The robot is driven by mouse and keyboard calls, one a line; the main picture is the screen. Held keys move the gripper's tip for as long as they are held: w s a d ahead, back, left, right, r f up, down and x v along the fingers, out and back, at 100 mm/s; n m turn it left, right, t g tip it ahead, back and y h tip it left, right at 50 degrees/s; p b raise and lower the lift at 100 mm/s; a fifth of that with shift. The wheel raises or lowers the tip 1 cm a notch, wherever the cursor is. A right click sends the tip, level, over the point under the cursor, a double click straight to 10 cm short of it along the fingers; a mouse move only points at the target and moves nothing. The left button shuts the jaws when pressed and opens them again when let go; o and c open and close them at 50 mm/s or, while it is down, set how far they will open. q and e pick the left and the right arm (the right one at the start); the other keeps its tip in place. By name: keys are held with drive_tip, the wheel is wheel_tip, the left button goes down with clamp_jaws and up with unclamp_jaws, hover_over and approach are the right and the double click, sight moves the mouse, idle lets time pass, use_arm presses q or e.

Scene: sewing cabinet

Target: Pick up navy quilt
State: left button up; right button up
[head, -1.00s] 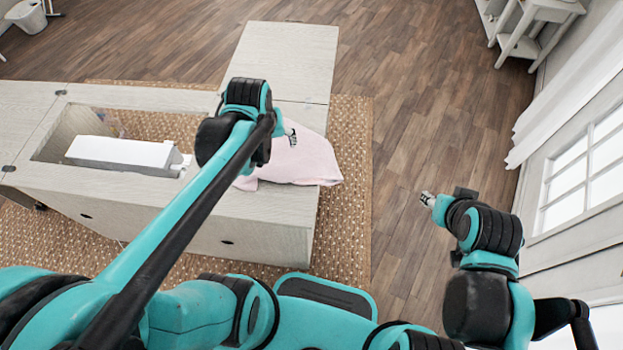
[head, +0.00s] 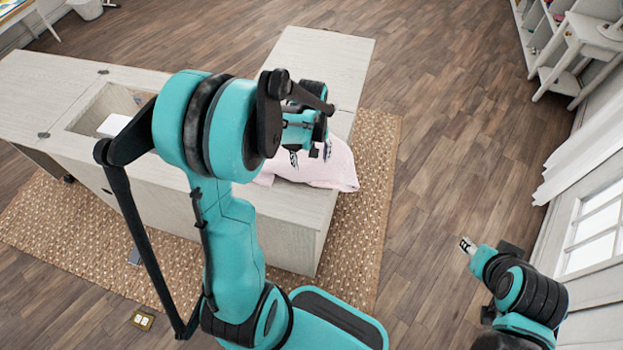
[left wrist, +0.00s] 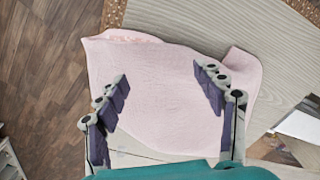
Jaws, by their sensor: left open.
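No navy quilt shows in these frames. A pale pink folded cloth (head: 335,172) lies on the right front corner of the cabinet top and hangs slightly past its edge. It fills the middle of the left wrist view (left wrist: 160,115). My left gripper (head: 310,153) is over the cloth, partly hidden by its own arm. In the left wrist view its two fingers (left wrist: 160,75) are spread apart with the cloth beneath and nothing between them. I cannot tell whether they touch it. My right gripper (head: 467,246) is out over the floor at the right, away from the cabinet, too small to read.
The pale wood sewing cabinet (head: 300,215) has a recessed well with a white machine (head: 113,125), partly behind my left arm. A woven rug (head: 375,190) lies under it. White shelving (head: 580,50) and a window wall stand at right. Wood floor between is clear.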

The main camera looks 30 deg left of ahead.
use_arm(q)
drive_tip(key=shift+f+b, duration=2.25)
drive_tip(key=shift+f, duration=0.95)
drive_tip(key=shift+f+b, duration=0.45)
drive_tip(key=shift+f, duration=0.1)
drive_tip(key=shift+r, duration=0.1)
clamp_jaws()
wheel_tip(320, 180, up, 12)
drive_tip(key=p, duration=0.9)
wheel_tip(320, 180, up, 9)
drive_tip(key=p, duration=0.7)
